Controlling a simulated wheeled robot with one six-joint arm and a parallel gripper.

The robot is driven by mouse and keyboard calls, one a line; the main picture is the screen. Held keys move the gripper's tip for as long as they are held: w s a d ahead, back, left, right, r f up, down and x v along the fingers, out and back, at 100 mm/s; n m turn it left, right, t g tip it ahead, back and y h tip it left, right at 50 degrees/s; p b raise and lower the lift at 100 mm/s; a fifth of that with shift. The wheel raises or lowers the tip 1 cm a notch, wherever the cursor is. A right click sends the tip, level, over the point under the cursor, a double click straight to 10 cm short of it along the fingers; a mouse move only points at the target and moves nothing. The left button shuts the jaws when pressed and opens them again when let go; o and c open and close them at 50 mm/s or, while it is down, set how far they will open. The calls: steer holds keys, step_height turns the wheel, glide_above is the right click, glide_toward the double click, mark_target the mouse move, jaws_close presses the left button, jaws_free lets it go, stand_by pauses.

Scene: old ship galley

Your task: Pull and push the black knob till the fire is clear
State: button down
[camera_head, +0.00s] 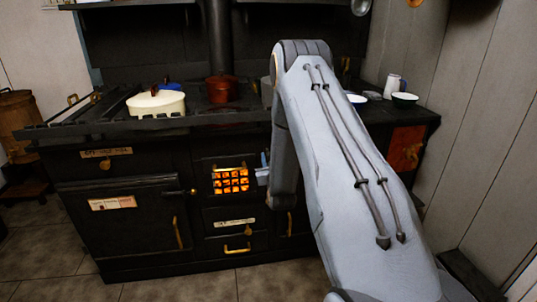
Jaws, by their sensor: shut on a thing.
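The fire (230,181) glows orange behind a barred grate in the front of the black stove (118,268). Dark bars cross the glow, and it looks bright between them. My gripper (262,172) is at the right edge of the fire opening, close to the stove front. It is small in the view and partly hidden by my arm. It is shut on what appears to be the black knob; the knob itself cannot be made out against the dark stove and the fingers.
A cream pot (156,103) and a red-brown pot (221,90) stand on the stove top. Bowls (404,100) and a white jug (392,86) stand at the right. Brass handles (178,232) stick out from the stove front. Tiled floor (40,250) is clear at the left.

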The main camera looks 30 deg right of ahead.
steer(key=p+v, duration=0.1)
steer(key=v, duration=0.3)
steer(key=shift+s+d, duration=0.1)
steer(key=shift+s, duration=0.05)
steer(key=c, duration=1.4)
jaws_free()
steer(key=shift+v, duration=3.95)
